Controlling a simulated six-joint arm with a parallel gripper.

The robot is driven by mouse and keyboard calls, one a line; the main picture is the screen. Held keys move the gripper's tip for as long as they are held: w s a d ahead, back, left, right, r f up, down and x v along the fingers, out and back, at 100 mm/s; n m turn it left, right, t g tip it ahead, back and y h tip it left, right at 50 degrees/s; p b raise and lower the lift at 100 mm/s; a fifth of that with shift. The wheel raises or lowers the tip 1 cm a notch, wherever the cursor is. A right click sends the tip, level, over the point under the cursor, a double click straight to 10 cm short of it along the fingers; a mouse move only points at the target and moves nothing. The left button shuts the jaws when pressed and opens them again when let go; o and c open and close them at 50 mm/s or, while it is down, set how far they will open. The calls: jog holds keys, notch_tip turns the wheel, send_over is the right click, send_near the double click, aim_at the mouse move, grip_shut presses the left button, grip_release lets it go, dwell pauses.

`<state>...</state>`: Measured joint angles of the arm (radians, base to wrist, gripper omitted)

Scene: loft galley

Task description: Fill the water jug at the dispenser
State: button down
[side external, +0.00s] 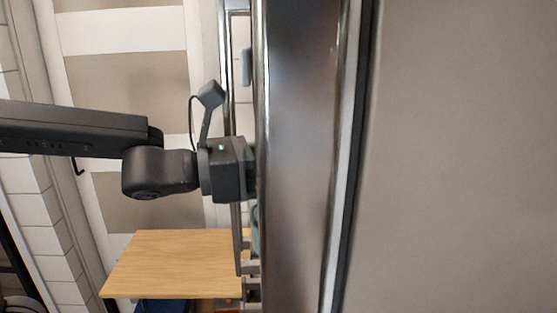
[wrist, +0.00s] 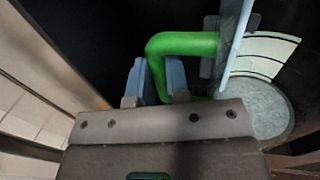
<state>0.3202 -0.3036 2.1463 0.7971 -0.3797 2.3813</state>
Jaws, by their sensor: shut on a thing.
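In the wrist view, the water jug's bright green handle (wrist: 185,44) bends down between the two blue-grey fingers of my gripper (wrist: 156,78). The fingers are shut on the handle. The jug's round, greyish, see-through body (wrist: 262,108) is to the right, with pale curved bands behind it. I cannot tell how much water is in it. In the side view, my gripper's fingers and most of the jug are hidden behind a large steel-edged panel. I cannot make out the dispenser for certain; a thin pale upright bar (wrist: 238,45) crosses beside the jug.
The large dark, glossy panel (side external: 305,150) with bright metal edges stands close in front of my gripper in the side view. A wooden tabletop (side external: 180,262) lies below my arm. A pale panelled wall (side external: 125,80) is behind. The wrist view's upper middle is dark.

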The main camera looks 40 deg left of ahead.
jog(key=shift+w+a+v, duration=0.1)
jog(key=shift+a+v, duration=0.05)
jog(key=shift+v, duration=0.65)
jog(key=shift+w+a+v, duration=0.1)
jog(key=shift+a+v, duration=0.05)
jog(key=shift+v, duration=0.7)
jog(key=shift+w+a+v, duration=0.1)
jog(key=shift+a+v, duration=0.05)
jog(key=shift+v, duration=0.65)
jog(key=w+a+v, duration=0.1)
jog(key=v, duration=0.9)
jog(key=shift+a, duration=0.25)
jog(key=shift+w, duration=0.15)
